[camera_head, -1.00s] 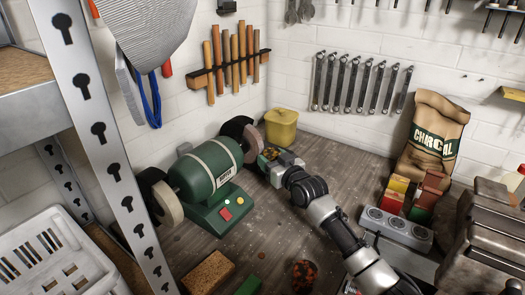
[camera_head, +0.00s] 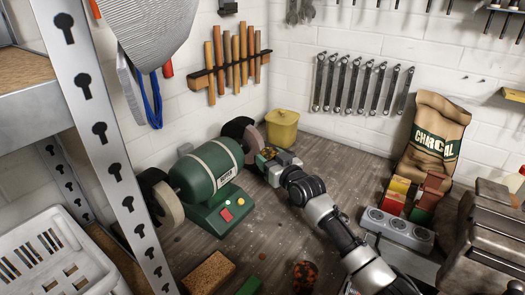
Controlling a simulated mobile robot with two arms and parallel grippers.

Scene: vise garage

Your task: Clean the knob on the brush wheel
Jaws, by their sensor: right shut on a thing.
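The green bench grinder (camera_head: 208,172) stands on the workbench, with a pale wheel (camera_head: 165,203) at its left end and a brownish brush wheel (camera_head: 252,139) at its right end. My right gripper (camera_head: 268,156) is at the right-hand wheel. It is shut on a small brassy, dark-spotted thing, likely the knob (camera_head: 266,153), which is mostly hidden by the fingers. The knob is close to the wheel's face; I cannot tell whether they touch. My left gripper is not in view.
A yellow bin (camera_head: 282,127) stands behind my right gripper. A brown block (camera_head: 208,273), a green block (camera_head: 250,286) and a rusty round thing (camera_head: 305,274) lie in front. A power strip (camera_head: 397,228), small boxes (camera_head: 398,188), a charcoal bag (camera_head: 434,140) and a vise (camera_head: 485,240) stand right.

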